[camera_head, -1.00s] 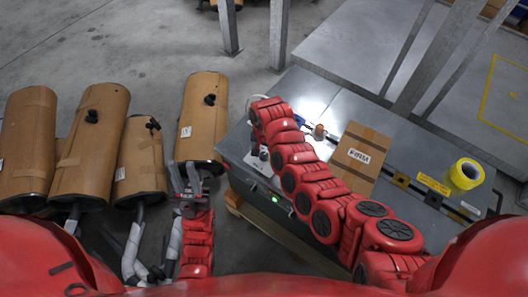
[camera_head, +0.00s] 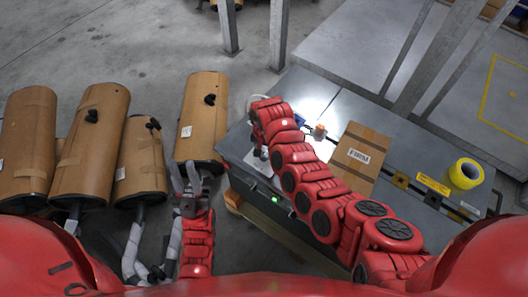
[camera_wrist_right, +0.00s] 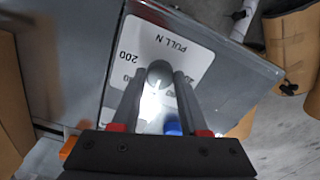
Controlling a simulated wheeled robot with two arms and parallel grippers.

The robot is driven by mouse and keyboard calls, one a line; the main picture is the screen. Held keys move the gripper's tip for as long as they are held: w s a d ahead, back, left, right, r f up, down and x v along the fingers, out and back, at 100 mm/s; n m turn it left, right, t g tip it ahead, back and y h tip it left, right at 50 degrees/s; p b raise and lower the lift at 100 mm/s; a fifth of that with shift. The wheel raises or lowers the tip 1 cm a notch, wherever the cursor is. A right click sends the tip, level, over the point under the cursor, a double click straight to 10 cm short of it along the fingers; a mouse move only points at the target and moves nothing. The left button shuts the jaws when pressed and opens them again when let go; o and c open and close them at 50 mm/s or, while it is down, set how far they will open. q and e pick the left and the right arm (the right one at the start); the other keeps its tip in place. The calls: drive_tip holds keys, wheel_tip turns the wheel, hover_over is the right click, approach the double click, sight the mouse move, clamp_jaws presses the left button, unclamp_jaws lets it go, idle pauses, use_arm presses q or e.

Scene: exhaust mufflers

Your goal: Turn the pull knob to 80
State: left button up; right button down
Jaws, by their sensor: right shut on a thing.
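The pull knob (camera_wrist_right: 160,74) is a grey round knob on a white label plate (camera_wrist_right: 190,45) in the right wrist view. The plate reads "PULL N" and "200"; other numbers are partly covered by the fingers. My right gripper (camera_wrist_right: 160,80) is shut on the knob, one finger on each side. In the head view my right gripper (camera_head: 262,153) is at the left end of the grey bench, and the knob is hard to make out there. My left gripper (camera_head: 186,178) is empty, its fingers apart, in front of the rightmost muffler box.
The grey bench (camera_head: 320,98) carries a cardboard box (camera_head: 358,158) and a yellow tape roll (camera_head: 466,173). A green light (camera_head: 275,199) glows on its front edge.

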drive_tip(key=n+p, duration=0.1)
drive_tip(key=n, duration=0.3)
drive_tip(key=shift+r+n, duration=0.1)
drive_tip(key=shift+n, duration=0.3)
drive_tip(key=shift+n+p, duration=0.75)
drive_tip(key=shift+n, duration=0.75)
drive_tip(key=shift+c, duration=2.1)
unclamp_jaws()
wheel_tip(320, 180, up, 11)
drive_tip(key=b, duration=0.2)
wheel_tip(320, 180, up, 5)
drive_tip(key=p, duration=0.3)
hover_over(264, 155)
drive_tip(key=shift+r, duration=0.6)
